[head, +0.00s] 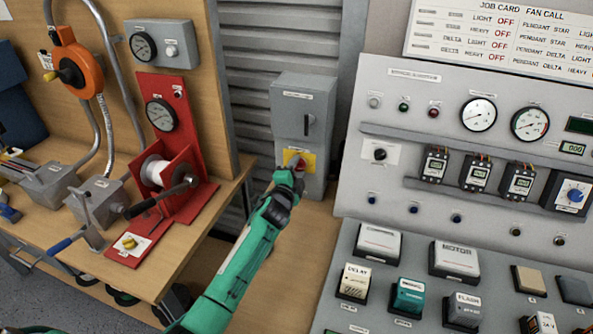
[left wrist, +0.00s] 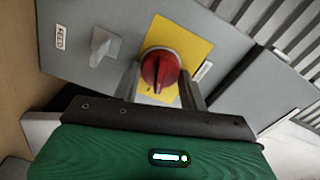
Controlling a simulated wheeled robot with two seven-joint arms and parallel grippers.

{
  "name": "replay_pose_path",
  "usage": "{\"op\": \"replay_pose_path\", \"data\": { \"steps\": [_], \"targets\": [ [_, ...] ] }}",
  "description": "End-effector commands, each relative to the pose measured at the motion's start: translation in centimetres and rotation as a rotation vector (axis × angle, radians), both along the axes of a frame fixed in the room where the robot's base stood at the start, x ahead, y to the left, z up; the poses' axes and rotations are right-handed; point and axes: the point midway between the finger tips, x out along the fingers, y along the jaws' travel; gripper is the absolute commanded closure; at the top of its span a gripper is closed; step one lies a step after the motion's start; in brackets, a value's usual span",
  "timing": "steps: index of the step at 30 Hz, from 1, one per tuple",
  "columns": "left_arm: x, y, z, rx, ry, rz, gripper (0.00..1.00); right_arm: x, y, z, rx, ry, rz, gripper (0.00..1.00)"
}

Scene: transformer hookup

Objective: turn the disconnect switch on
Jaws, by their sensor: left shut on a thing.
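The disconnect switch is a red rotary knob (left wrist: 161,68) on a yellow plate (left wrist: 185,45), on the front of a grey wall box (head: 303,98). In the head view the yellow plate (head: 310,158) shows low on that box, with the knob partly hidden by my gripper. My left gripper (head: 298,170) reaches up to the plate from below. In the left wrist view its fingers (left wrist: 163,85) stand on either side of the red knob, shut on it. The knob's ridge runs nearly up and down in that view. My right gripper is not in view.
A dark slotted handle (head: 307,125) sits above the plate. A grey lever (left wrist: 103,47) shows beside the knob in the left wrist view. A red stand with a white spool (head: 153,170) is to the left. A grey control panel (head: 400,190) fills the right.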

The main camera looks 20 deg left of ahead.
Motion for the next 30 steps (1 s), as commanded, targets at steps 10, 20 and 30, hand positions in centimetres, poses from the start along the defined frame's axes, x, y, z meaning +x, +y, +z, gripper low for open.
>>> {"op": "replay_pose_path", "data": {
  "steps": [10,20,30],
  "targets": [
    [-0.01,0.01,-0.17,0.213,-0.006,0.000,0.80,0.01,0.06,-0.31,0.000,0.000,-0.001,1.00],
    [-0.01,-0.08,-0.17,0.286,-0.009,-0.001,0.80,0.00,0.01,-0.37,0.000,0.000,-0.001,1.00],
    [-0.02,-0.07,-0.18,0.291,-0.009,-0.001,0.80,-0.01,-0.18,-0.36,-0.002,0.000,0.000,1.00]
  ]
}}
